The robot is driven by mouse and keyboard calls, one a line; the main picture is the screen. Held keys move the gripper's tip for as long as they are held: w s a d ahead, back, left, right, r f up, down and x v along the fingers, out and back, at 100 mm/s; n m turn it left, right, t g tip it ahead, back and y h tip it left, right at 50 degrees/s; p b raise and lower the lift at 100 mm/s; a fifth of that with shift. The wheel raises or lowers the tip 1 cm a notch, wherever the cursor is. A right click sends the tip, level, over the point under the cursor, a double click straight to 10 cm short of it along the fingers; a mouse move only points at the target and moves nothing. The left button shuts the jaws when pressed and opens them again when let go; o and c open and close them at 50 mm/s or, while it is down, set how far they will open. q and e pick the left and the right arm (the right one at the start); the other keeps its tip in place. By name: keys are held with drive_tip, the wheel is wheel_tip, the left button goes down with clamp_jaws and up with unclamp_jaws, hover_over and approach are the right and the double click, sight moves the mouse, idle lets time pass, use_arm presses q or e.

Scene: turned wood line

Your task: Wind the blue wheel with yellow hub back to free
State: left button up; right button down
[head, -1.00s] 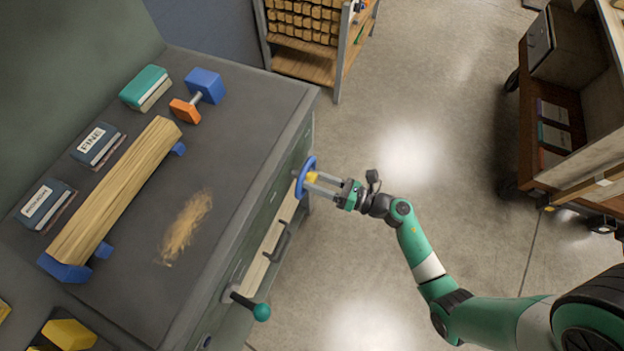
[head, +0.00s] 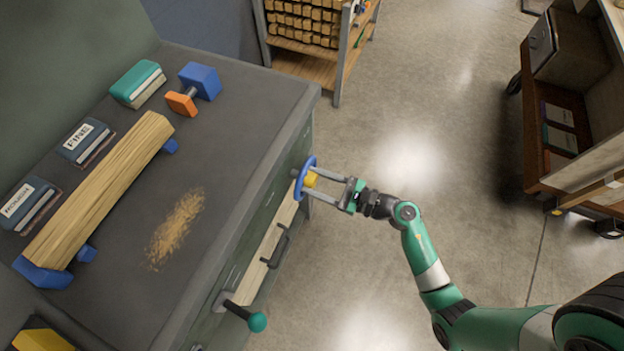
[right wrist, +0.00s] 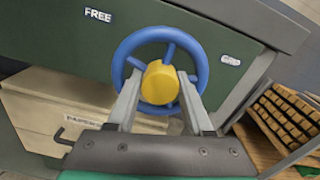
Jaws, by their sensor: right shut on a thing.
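The blue wheel (head: 305,178) is mounted on the side of the bench, and its yellow hub (right wrist: 160,83) faces my right wrist camera. My right gripper (head: 312,182) reaches it from the right, its two fingers closed on the yellow hub from either side. In the right wrist view the wheel rim (right wrist: 121,63) shows whole behind the fingers. A label reading FREE (right wrist: 98,15) is on the green panel at upper left of the wheel. A second label (right wrist: 231,60), seemingly GRIP, is to its right. My left gripper is not in view.
On the bench top (head: 215,150) a wooden piece (head: 100,190) lies on blue supports, with abrasive blocks (head: 85,140) beside it and sawdust (head: 177,228) in front. A teal-knobbed lever (head: 257,321) and a drawer handle (head: 281,246) stick out below. A cart (head: 560,110) stands at right; floor between is clear.

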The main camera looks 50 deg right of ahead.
idle(0.4)
drive_tip(key=c, duration=0.6)
unclamp_jaws()
drive_tip(key=shift+s, duration=0.1)
drive_tip(key=p+v, duration=0.2)
drive_tip(key=v, duration=0.9)
drive_tip(key=shift+s+d, duration=0.1)
drive_tip(key=shift+s, duration=0.15)
